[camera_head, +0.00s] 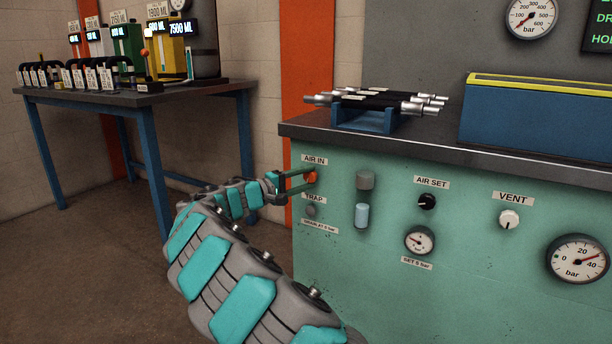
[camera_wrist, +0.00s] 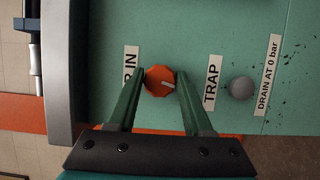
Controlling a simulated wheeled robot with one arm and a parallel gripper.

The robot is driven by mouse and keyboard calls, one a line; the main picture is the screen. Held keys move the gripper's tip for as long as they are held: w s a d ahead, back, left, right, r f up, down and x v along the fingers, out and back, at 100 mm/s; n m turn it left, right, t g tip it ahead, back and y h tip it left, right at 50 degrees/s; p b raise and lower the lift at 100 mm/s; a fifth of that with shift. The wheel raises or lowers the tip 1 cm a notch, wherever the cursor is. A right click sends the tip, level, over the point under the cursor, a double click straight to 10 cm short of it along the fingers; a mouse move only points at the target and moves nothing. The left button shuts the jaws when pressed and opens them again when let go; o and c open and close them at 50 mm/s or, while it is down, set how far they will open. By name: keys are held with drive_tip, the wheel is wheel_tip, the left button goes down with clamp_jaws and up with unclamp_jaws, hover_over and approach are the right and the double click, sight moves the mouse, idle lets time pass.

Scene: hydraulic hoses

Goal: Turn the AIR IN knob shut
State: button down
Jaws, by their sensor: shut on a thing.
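The AIR IN knob (camera_head: 311,177) is a small orange knob on the left of the green panel, just below the AIR IN label (camera_head: 314,160). In the wrist view the knob (camera_wrist: 160,81) looks many-sided and carries a pale mark pointing to the lower right there. My gripper (camera_head: 308,179) reaches the panel from the left. In the wrist view its two green fingers (camera_wrist: 158,84) stand on either side of the knob and are shut on it. The far fingertips partly cover the knob's sides and the AIR IN label.
Below the knob are the grey TRAP knob (camera_head: 311,211) and a filter bowl (camera_head: 362,214). The AIR SET knob (camera_head: 427,201), VENT knob (camera_head: 509,219) and a gauge (camera_head: 419,240) lie to the right. A bench (camera_head: 140,97) stands left; floor between is clear.

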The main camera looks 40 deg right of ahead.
drive_tip(key=shift+n+h+p, duration=0.35)
drive_tip(key=shift+n+h, duration=0.15)
drive_tip(key=shift+n, duration=0.8)
drive_tip(key=shift+f+n, duration=0.1)
drive_tip(key=shift+n, duration=0.2)
drive_tip(key=shift+c, duration=1.5)
unclamp_jaws()
drive_tip(key=shift+a, duration=0.1)
drive_tip(key=a, duration=0.7)
drive_tip(key=shift+a+f, duration=0.35)
drive_tip(key=shift+f, duration=0.05)
